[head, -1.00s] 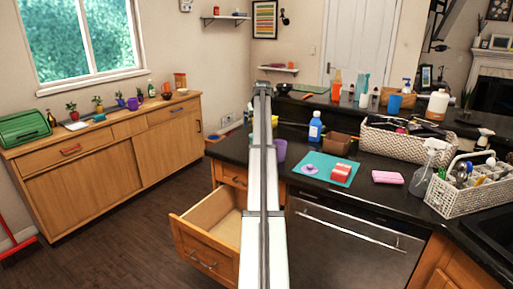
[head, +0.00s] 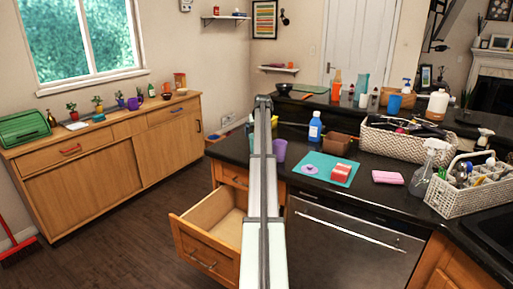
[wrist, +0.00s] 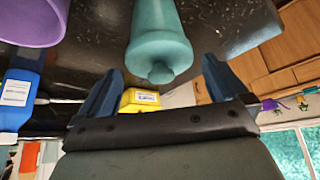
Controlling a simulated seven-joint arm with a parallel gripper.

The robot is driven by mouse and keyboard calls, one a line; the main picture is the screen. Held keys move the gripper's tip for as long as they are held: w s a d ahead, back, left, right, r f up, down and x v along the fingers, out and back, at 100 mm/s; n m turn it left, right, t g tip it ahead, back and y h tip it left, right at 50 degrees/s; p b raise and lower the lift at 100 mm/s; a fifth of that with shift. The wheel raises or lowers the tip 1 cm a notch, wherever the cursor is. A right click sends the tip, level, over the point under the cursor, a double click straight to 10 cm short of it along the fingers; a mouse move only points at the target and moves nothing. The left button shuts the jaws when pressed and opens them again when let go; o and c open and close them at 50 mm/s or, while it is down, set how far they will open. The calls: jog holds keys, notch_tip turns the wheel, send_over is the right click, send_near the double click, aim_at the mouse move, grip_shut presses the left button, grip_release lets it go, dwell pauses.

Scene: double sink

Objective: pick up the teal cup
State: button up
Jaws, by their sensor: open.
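A teal, rounded object with a knob at its near end, which I take for the teal cup (wrist: 160,40), shows at the top centre of the wrist view. My gripper (wrist: 163,82) has its two dark blue fingers spread apart, with the teal object's knobbed end in line with the gap. I cannot tell how deep it sits between them; no contact shows. In the head view my arm hides the gripper and probably this object. Another tall teal item (head: 362,82) stands on the raised back counter.
A purple cup (wrist: 30,20) and a blue bottle (wrist: 15,98) are close on the left in the wrist view. A yellow item (wrist: 138,100) shows behind the gripper. In the head view, a teal mat (head: 312,174), brown box (head: 336,144) and woven basket (head: 392,146) occupy the counter; a drawer (head: 207,262) stands open.

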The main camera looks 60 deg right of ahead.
jog(key=x, duration=0.4)
jog(key=shift+w+d+f, duration=0.15)
jog(key=shift+f, duration=0.1)
jog(key=c, duration=0.8)
jog(key=shift+r, duration=0.1)
jog(key=shift+c, duration=0.2)
